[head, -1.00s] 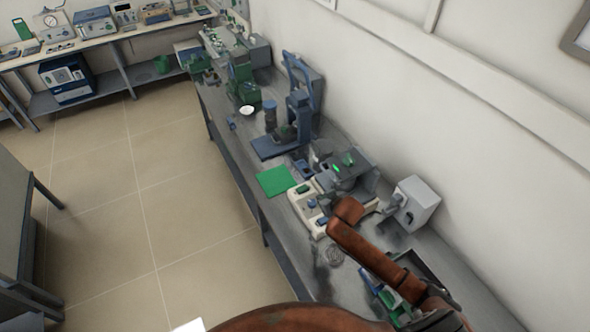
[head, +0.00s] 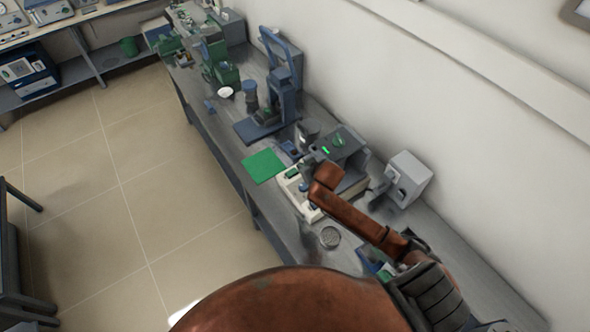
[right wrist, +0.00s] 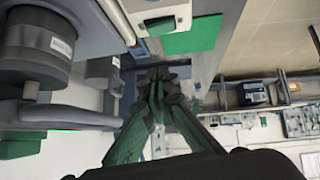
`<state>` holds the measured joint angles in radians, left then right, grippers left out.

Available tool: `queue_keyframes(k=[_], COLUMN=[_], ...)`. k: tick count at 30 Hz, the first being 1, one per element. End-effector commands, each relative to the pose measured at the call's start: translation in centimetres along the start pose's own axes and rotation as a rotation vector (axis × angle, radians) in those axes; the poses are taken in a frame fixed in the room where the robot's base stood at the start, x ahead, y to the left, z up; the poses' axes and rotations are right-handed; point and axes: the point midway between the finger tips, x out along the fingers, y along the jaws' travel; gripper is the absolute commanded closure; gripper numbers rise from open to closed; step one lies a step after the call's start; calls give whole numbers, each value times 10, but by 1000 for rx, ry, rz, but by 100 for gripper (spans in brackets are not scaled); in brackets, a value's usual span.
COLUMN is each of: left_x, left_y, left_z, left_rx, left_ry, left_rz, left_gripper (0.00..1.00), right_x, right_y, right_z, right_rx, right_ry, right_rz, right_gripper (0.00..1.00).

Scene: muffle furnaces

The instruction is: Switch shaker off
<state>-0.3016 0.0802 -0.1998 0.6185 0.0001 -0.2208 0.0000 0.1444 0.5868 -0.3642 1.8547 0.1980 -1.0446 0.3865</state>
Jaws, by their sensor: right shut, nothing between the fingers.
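A cream-based bench device (head: 350,187) with a dark grey upper part and a small green light stands on the long grey bench; I cannot tell for certain that it is the shaker. My right gripper (head: 311,164), at the end of a copper-brown arm, is over its front left part and hides some of it. In the right wrist view my right gripper (right wrist: 160,76) is shut and empty, its fingertips near a cream panel (right wrist: 155,15) with green and blue controls. Whether they touch anything cannot be told. My left gripper is not in view.
A green mat (head: 263,166) lies left of the device. A blue-grey stand (head: 284,95) is farther back on the bench. A light grey box (head: 408,175) stands by the wall, and a round mesh dish (head: 330,237) sits nearer. Open tiled floor lies left.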

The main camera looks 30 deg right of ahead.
Motion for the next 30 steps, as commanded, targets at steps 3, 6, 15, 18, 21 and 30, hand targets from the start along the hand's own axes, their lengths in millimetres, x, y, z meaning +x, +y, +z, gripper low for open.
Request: queue_keyframes(k=[3,6,15,18,21,30], left_x=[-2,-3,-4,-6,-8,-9], left_y=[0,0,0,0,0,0], left_z=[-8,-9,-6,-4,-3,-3], left_rx=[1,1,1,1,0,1], left_ry=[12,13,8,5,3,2], left_rz=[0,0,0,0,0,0], left_gripper=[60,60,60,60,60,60], right_x=[15,34,89,101,110,121], right_y=[0,1,1,1,1,0], right_z=[-1,0,0,10,18,28], right_rx=[1,1,1,1,2,0], right_ry=[-1,-2,-1,-4,-2,1], right_rz=[1,2,1,2,1,0], right_gripper=[100,100,100,100,100,100])
